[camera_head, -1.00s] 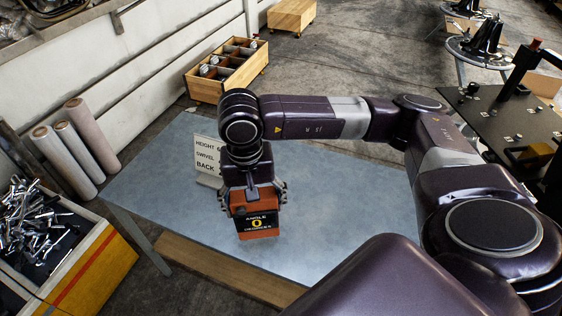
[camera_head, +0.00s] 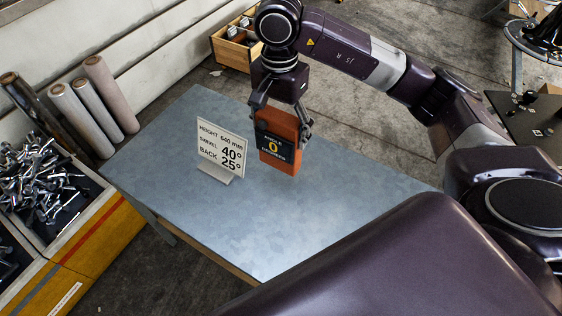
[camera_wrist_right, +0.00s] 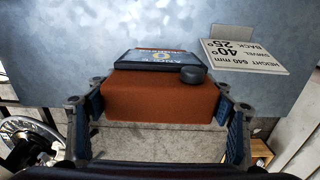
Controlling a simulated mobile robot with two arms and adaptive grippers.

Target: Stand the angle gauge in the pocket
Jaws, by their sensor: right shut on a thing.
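The angle gauge (camera_head: 279,145) is an orange block with a dark face marked 0. My right gripper (camera_head: 281,122) is shut on it from above, one finger on each side. It hangs roughly upright at the table's far edge, seemingly above the top, just right of the sign. In the right wrist view the gauge (camera_wrist_right: 160,100) sits between the finger pads, with a round black knob (camera_wrist_right: 193,75) at its face. I cannot make out a pocket for certain. My left gripper is out of view.
A white sign (camera_head: 221,148) with height, swivel and back figures stands on the blue-grey table (camera_head: 270,225). A wooden compartment crate (camera_head: 228,52) is on the floor behind. Tool bins (camera_head: 45,195) and rolls (camera_head: 100,95) are at left. The table's front is clear.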

